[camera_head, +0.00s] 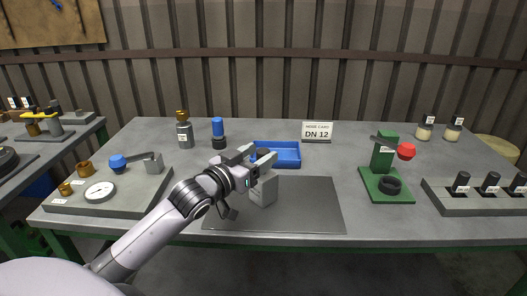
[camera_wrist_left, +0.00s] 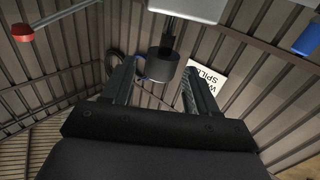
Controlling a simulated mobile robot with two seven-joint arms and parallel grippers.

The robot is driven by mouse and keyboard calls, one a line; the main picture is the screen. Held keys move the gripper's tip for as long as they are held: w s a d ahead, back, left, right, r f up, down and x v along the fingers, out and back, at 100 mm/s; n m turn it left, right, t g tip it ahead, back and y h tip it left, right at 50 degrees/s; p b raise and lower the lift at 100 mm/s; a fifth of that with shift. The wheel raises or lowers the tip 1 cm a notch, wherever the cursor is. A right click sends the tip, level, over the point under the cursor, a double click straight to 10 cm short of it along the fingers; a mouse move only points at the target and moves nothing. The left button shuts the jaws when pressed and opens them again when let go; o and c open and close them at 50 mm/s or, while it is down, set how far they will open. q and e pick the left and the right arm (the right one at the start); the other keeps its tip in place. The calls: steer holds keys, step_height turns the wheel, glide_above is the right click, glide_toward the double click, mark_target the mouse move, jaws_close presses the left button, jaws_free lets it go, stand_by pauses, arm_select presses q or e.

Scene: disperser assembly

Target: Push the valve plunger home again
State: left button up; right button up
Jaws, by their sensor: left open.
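The valve body is a light grey block (camera_head: 264,190) on the dark mat, with a black round knob on a short stem, the plunger, at its top. In the left wrist view the black plunger knob (camera_wrist_left: 163,66) stands off the grey block (camera_wrist_left: 190,8), with a stretch of stem showing between them. My left gripper (camera_head: 262,158) is open above the block, its two fingers (camera_wrist_left: 158,74) on either side of the knob. Gaps show between the fingers and the knob, and I cannot tell if anything touches. My right gripper is not in view.
The dark mat (camera_head: 318,212) has free room right of the block. A blue tray (camera_head: 285,164) lies just behind. A grey fixture board (camera_head: 75,205) is at left, a green stand (camera_head: 383,160) with a red knob at right. A card (camera_head: 317,131) stands at the back.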

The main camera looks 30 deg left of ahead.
arm_select(q)
steer(key=shift+w+d, duration=0.1)
steer(key=shift+w, duration=1)
jaws_close()
steer(key=shift+f, duration=1.05)
jaws_free()
steer(key=shift+r, duration=0.1)
steer(key=s, duration=0.7)
steer(key=shift+a, duration=0.3)
steer(key=shift+s, duration=0.15)
